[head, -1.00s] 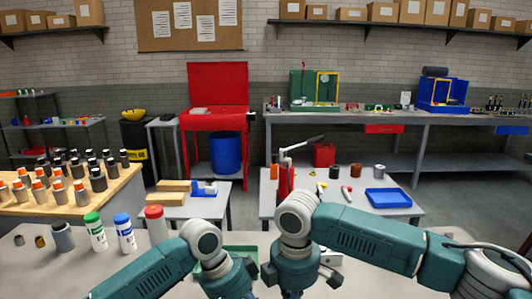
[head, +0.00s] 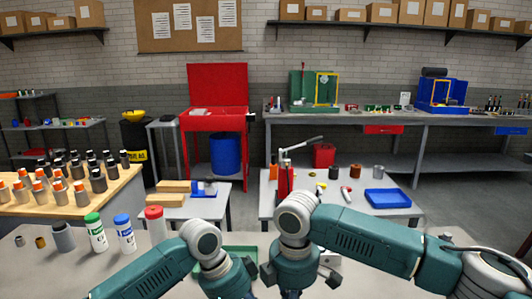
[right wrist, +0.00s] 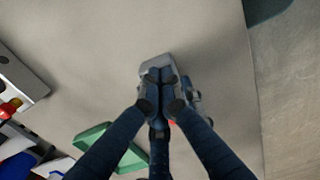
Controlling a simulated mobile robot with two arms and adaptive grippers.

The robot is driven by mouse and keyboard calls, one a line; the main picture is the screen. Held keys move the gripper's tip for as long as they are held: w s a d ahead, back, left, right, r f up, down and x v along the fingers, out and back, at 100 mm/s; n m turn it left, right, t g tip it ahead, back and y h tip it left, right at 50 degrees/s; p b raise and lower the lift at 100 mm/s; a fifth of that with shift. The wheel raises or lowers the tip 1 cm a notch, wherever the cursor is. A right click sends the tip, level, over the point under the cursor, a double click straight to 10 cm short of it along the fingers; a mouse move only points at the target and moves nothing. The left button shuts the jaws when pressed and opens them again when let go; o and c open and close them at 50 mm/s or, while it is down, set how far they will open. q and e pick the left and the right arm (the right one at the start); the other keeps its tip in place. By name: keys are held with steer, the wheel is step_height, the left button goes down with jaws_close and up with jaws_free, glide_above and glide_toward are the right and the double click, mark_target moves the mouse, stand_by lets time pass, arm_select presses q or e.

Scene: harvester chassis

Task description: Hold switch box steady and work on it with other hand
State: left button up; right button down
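A small pale grey box, likely the switch box (right wrist: 158,62), lies on the near table under my right gripper in the right wrist view. My right gripper (right wrist: 160,78) has its dark blue fingers over it and hides much of it; whether they grip it or only cover it is unclear. A small red spot shows beside the fingers. In the head view a pale box edge (head: 331,262) shows right of my right gripper. My left gripper is mostly cut off by the bottom edge of the head view, and its fingers cannot be made out.
A green tray (head: 241,249) lies behind my wrists. Bottles with green (head: 91,217), blue (head: 121,218) and red (head: 153,211) caps stand at left on the near table. A farther table holds a blue tray (head: 388,198) and a red lever tool (head: 285,180).

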steer(key=shift+w+d+f, duration=0.15)
steer(key=shift+w+f, duration=0.1)
steer(key=shift+f, duration=0.25)
steer(key=shift+w, duration=0.8)
steer(key=shift+w+d, duration=0.1)
steer(key=shift+d, duration=0.2)
steer(key=shift+w+r, duration=0.2)
steer(key=shift+r, duration=0.2)
step_height(320, 180, up, 6)
steer(key=shift+f, duration=0.2)
steer(key=shift+s, duration=0.1)
